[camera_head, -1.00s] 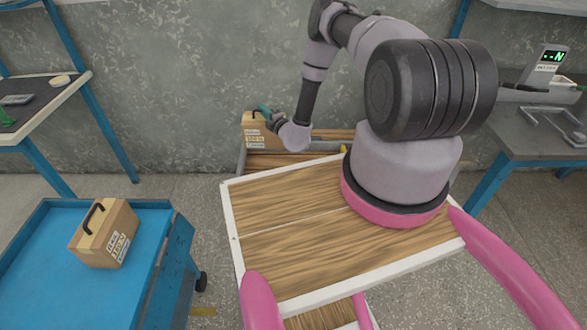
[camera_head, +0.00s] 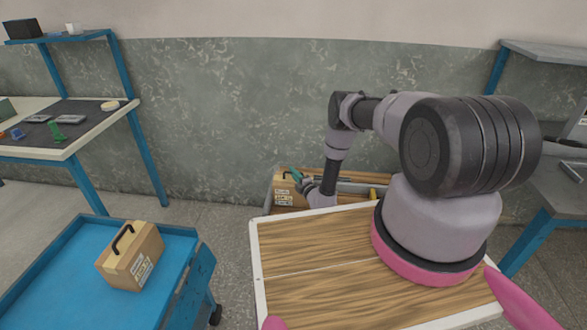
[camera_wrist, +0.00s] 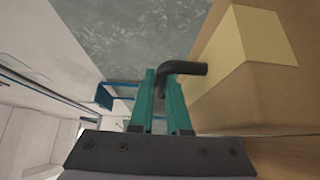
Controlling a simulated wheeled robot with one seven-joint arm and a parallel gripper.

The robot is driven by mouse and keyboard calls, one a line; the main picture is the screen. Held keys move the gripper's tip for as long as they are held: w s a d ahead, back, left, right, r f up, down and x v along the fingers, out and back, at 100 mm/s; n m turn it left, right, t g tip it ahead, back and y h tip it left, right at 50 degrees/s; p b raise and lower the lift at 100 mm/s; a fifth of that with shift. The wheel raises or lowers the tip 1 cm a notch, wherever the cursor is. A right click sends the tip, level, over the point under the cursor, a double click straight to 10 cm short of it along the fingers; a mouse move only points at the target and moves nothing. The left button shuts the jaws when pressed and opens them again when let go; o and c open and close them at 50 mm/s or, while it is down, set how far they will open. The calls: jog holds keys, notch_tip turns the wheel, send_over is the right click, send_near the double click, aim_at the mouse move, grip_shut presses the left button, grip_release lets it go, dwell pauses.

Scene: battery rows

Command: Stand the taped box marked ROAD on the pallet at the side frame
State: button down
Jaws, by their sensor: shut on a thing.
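A brown cardboard box (camera_head: 286,190) with pale labels stands upright at the back, over the wooden pallet at the wall. Its lettering is too small to read. In the wrist view the box (camera_wrist: 215,95) fills the right side, with a pale yellow patch (camera_wrist: 243,52) on it and a black handle (camera_wrist: 184,68). My gripper (camera_head: 297,177) is at the top of this box; its teal fingers (camera_wrist: 163,92) are shut on the handle. The pallet (camera_head: 352,178) is partly hidden by my arm and the wooden deck. A grey upright (camera_head: 268,197) shows at the box's left.
A second box (camera_head: 132,258) with a black handle stands on a blue cart (camera_head: 60,275) at left. A wooden deck (camera_head: 310,250) with a white rim lies in front of the pallet. A workbench (camera_head: 70,150) stands left and a grey table (camera_head: 565,195) right.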

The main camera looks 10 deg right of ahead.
jog(key=shift+f, duration=0.15)
jog(key=c, duration=0.9)
grip_release()
jog(key=shift+f, duration=0.1)
